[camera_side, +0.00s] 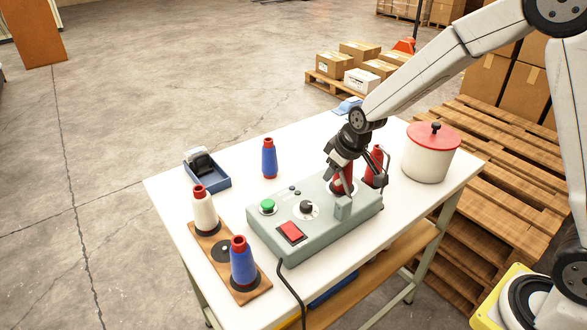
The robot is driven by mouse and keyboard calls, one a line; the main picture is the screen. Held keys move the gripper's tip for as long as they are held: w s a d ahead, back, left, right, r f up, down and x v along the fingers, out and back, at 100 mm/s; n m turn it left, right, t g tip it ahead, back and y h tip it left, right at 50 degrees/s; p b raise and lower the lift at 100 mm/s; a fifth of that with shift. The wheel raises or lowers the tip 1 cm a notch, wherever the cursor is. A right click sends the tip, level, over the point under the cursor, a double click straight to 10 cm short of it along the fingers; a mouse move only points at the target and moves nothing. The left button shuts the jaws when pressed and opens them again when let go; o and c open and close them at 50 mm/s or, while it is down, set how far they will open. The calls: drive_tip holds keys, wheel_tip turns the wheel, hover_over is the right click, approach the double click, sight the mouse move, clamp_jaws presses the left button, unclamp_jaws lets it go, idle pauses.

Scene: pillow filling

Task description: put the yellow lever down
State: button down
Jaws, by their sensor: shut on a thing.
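A grey control box (318,229) stands on the white table. On its far right end, an upright red piece (343,179) rises from a pale round base. My gripper (347,178) is above that end of the box, pointing down, and is shut on the red piece. The gripper hides the upper part of this piece. I see no yellow lever in this view; the piece in the gripper looks red. The box also has a green button (267,206), a black knob (306,208) and a red rocker switch (291,232).
A red cone (377,154) stands close behind the gripper. A white pot with red lid (430,162) is to the right. A blue cone (269,159), a blue tray (213,175) and a wooden board (206,230) with cones are left.

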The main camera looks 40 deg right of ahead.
drive_tip(key=shift+s+f, duration=0.35)
drive_tip(key=shift+c, duration=1.9)
unclamp_jaws()
drive_tip(key=shift+w+r, duration=0.1)
drive_tip(key=shift+r, duration=0.2)
drive_tip(key=shift+s+r, duration=0.7)
drive_tip(key=s+v, duration=0.1)
drive_tip(key=v, duration=0.8)
drive_tip(key=s+d+f+m+g, duration=0.1)
drive_tip(key=s+f+m+g, duration=0.1)
drive_tip(key=s+f, duration=0.7)
drive_tip(key=shift+s+m, duration=0.6)
drive_tip(key=shift+s, duration=1)
